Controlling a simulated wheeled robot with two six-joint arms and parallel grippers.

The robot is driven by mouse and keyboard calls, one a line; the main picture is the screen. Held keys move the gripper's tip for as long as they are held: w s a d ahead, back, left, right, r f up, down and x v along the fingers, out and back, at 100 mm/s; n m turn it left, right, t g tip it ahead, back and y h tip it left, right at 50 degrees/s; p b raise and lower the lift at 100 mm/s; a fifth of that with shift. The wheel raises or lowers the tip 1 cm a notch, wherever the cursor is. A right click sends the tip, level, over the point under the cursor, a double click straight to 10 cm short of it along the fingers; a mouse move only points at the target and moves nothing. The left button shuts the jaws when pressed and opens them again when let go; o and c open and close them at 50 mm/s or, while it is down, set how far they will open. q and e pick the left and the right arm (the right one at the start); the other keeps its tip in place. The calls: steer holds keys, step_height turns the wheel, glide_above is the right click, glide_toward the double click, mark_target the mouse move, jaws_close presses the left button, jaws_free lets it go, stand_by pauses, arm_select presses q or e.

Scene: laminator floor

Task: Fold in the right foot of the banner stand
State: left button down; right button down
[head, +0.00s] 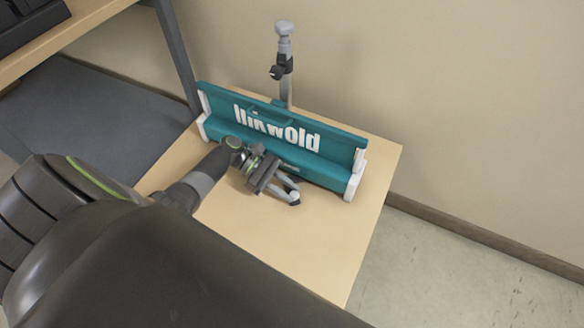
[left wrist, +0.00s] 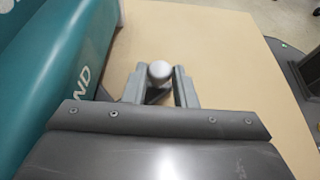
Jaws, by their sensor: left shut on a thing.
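The teal banner stand (head: 330,172) with white end caps lies along the back of a light wooden table, against the wall. Its teal side also fills the left of the left wrist view (left wrist: 85,45). My left gripper (head: 284,188) is in front of the stand, right of its middle. It is shut on the right foot, a grey bar whose rounded tip (left wrist: 159,72) shows between the two fingers (left wrist: 160,90). The foot sticks out from the stand's front, over the table. My arm hides part of the stand's front left. My right gripper is not in view.
A grey post with a black clamp (head: 284,65) stands upright behind the stand. The wooden table top (head: 330,240) is clear in front and to the right. A shelf (head: 60,45) with a dark object is at the upper left.

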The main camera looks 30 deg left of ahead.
arm_select(q)
steer(key=c, duration=1.2)
jaws_free()
steer(key=v, duration=1.7)
